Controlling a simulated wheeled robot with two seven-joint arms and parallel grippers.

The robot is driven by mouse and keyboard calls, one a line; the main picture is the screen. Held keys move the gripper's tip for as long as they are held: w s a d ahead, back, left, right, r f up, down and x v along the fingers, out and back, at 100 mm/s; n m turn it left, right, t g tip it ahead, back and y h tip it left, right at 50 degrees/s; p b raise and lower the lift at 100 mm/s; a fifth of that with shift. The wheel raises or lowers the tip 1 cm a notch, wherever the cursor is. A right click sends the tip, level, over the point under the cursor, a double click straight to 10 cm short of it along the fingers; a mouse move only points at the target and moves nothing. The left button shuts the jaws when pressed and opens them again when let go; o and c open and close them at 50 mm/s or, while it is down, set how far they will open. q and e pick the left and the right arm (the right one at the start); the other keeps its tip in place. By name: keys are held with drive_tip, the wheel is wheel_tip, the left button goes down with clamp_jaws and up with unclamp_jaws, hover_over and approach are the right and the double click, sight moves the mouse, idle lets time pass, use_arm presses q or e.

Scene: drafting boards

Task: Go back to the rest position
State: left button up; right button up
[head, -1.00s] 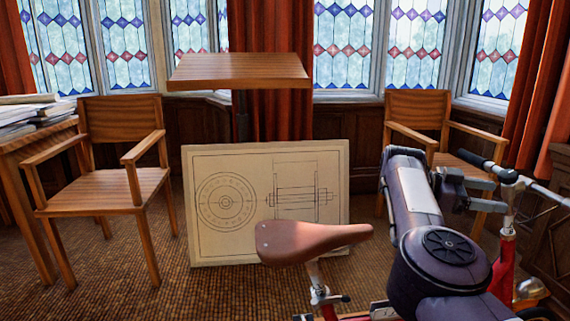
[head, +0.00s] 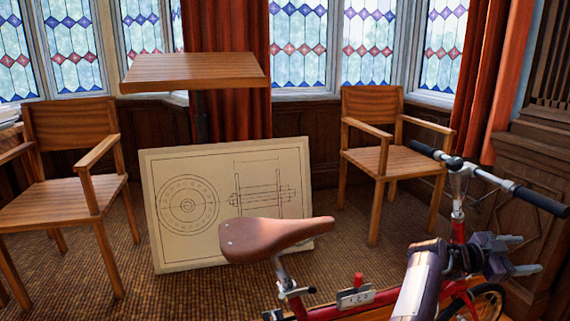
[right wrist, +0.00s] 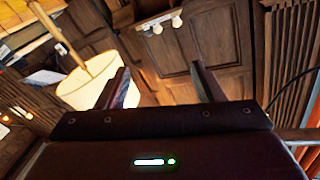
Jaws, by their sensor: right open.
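My right gripper (head: 530,255) is at the lower right of the head view, its two grey fingers pointing right. It is open, with nothing between the fingers. In the head view it overlaps the front of a red bicycle (head: 374,299), below the handlebar; I cannot tell whether it touches it. In the right wrist view the two fingers (right wrist: 162,84) stand apart with dark wood panelling beyond them. My left gripper is not in view.
The bicycle's brown saddle (head: 275,238) and black-gripped handlebar (head: 540,199) are close to my right arm. A drawing board (head: 165,245) leans under a small wooden table (head: 195,72). Armchairs stand left (head: 70,205) and right (head: 373,158). A cream lampshade (right wrist: 88,82) shows in the wrist view.

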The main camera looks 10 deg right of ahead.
drive_tip(key=w+a+f+n+t+y, duration=0.1)
drive_tip(key=a+f+n+t+y, duration=0.3)
drive_tip(key=a+n, duration=0.3)
drive_tip(key=w+a+f+n+t+y, duration=0.1)
drive_tip(key=a+n+t+y, duration=0.3)
drive_tip(key=a+n+t, duration=0.3)
drive_tip(key=w+a+f+n+t+y, duration=0.1)
drive_tip(key=a+f+n+t+y, duration=0.25)
drive_tip(key=a+n+t, duration=0.35)
drive_tip(key=s+a+f+n+g+y, duration=0.3)
drive_tip(key=s+a+f+g, duration=0.2)
drive_tip(key=s+a, duration=0.7)
drive_tip(key=s+a+f+n+g+y, duration=0.2)
drive_tip(key=s+a+f+g+y, duration=0.3)
drive_tip(key=s+a, duration=0.7)
wheel_tip(320, 180, down, 29)
drive_tip(key=a+g+h, duration=0.1)
drive_tip(key=g, duration=0.1)
drive_tip(key=s+d+f, duration=0.1)
drive_tip(key=s+f, duration=0.8)
drive_tip(key=s, duration=0.1)
drive_tip(key=s+d+f, duration=0.2)
drive_tip(key=s+f, duration=0.8)
drive_tip(key=shift+d+n+g, duration=0.25)
drive_tip(key=shift+n+g, duration=0.05)
drive_tip(key=shift+g, duration=0.1)
